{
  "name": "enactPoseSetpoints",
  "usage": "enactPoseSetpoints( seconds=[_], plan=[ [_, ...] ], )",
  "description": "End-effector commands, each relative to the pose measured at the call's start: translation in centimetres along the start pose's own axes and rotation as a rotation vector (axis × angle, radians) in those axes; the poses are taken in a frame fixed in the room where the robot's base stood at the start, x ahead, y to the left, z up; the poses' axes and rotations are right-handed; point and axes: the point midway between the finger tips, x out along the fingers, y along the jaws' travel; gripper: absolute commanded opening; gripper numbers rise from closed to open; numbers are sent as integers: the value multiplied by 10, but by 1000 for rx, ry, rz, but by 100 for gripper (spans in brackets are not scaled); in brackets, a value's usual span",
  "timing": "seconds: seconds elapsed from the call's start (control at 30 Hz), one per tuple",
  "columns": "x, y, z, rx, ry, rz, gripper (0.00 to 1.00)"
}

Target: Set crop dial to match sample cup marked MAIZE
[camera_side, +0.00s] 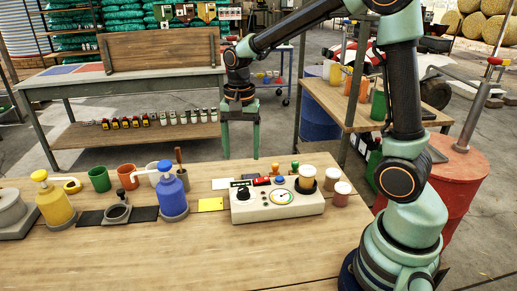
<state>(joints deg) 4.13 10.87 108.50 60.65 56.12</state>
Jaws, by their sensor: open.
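A cream crop tester box (290,211) sits on the wooden table. A black knob (242,194), probably the crop dial, is at its left end, and a round gauge (283,198) is at its middle. A sample cup (307,172) with tan contents stands in a dark holder at the box's right end. Two more cups, a pale one (332,179) and a reddish one (342,194), stand just right of the box. No cup's marking is readable, nor is the dial's setting. My gripper (241,157) is open and empty, pointing down above and behind the box, apart from it.
A blue pump bottle (172,195), a yellow pump bottle (54,203) and green (99,179) and orange (127,177) cups stand to the left. A yellow card (211,204) lies left of the box. Small coloured knobs stand behind the box. The table front (180,255) is clear.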

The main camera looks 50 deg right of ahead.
Motion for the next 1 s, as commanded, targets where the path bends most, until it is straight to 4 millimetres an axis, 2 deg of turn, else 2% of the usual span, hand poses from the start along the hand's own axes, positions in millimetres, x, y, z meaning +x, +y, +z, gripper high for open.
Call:
enactPoseSetpoints(
  seconds=[0.17, 0.4, 0.6, 0.8, 1.0],
  plan=[
    [25, 2, 1, -2, -3, 5, 74],
    [72, 2, 1, -3, -4, 5, 74],
    [101, 1, 1, -4, -2, 3, 74],
    [115, 1, 1, -4, -1, 1, 74],
    [116, 1, 1, -4, 0, 0, 74]
  ],
)
